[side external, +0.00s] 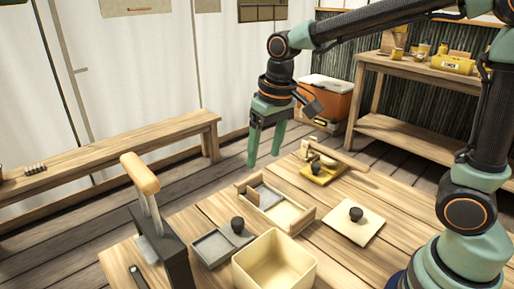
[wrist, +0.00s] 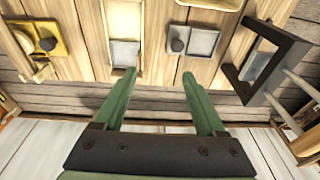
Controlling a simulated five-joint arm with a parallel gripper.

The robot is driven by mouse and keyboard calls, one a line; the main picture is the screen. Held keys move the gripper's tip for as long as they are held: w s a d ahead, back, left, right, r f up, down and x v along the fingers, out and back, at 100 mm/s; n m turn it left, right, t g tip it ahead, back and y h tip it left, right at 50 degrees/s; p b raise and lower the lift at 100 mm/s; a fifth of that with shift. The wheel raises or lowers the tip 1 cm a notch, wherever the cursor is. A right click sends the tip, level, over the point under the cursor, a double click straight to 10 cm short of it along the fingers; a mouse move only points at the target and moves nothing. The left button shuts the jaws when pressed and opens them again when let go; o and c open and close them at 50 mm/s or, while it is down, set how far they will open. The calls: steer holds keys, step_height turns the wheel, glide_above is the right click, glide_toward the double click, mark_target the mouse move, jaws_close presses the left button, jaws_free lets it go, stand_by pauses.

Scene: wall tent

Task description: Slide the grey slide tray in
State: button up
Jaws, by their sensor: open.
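A shallow grey tray with a round black knob (side external: 211,248) lies on the table in the side view, left of a long wooden frame. It also shows in the wrist view (wrist: 203,41). The wooden frame (side external: 293,229) has low walls and a grey panel (side external: 270,194) at its far end; the frame's near part looks pale and empty. The grey panel also shows in the wrist view (wrist: 124,53). My gripper (side external: 263,161) is open and empty, fingers pointing down, above and beyond the far end of the frame. Its fingers (wrist: 158,74) are apart in the wrist view.
A cream open box (side external: 275,279) and a black stand with a wooden handle (side external: 139,173) are in front. A cream lid with a knob (side external: 345,230) lies right. A yellow tray with a knob (side external: 324,175) is at the back right. A bench (side external: 120,150) stands left.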

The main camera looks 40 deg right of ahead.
steer(key=g, duration=0.2)
glide_above(237, 221)
step_height(237, 221, down, 6)
steer(key=r, duration=0.1)
steer(key=f, duration=0.1)
step_height(237, 221, down, 12)
steer(key=shift+d+f, duration=0.1)
steer(key=shift+f, duration=0.05)
jaws_close()
stand_by(1.3)
